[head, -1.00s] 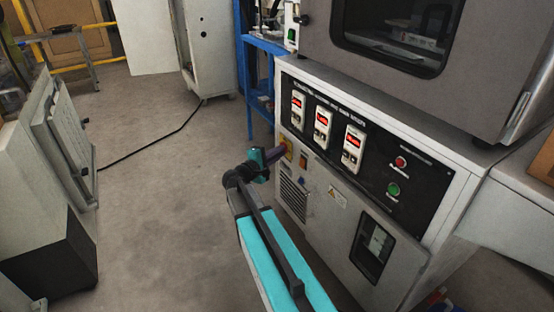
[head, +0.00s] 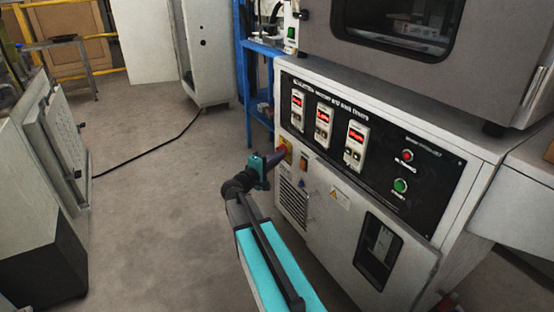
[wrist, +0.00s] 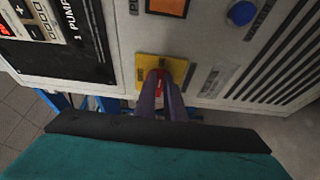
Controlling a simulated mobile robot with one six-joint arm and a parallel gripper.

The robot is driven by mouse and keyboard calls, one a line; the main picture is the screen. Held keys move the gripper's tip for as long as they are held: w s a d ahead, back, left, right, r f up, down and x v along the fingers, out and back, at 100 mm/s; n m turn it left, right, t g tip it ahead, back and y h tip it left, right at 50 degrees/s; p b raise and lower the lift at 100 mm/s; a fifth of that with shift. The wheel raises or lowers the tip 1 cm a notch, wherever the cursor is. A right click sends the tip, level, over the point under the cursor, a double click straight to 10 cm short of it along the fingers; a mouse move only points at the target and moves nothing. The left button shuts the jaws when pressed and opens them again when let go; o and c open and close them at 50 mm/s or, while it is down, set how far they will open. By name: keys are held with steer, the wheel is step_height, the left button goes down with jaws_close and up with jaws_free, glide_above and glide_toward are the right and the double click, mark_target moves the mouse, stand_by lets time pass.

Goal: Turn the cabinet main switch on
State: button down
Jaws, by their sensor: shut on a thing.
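The cabinet main switch is a red knob (wrist: 160,84) on a yellow plate (wrist: 175,66), on the grey cabinet's front. In the head view the yellow plate (head: 289,147) sits at the panel's left edge, partly hidden by my gripper (head: 281,152). In the wrist view the two dark fingers of my gripper (wrist: 160,76) point at the plate and are shut on the red knob, one on each side. The fingers hide much of the knob, so I cannot tell its exact turn angle.
An orange rocker switch (wrist: 167,6) and a blue button (wrist: 242,13) are close beside the plate. The black panel (head: 380,150) carries lit red displays, a red button (head: 407,155) and a green one (head: 400,185). Open floor (head: 150,210) lies left.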

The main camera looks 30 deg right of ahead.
steer(key=shift+d, duration=0.1)
steer(key=c, duration=1.8)
jaws_free()
steer(key=shift+c, duration=0.2)
steer(key=p+v, duration=0.5)
steer(key=v, duration=0.9)
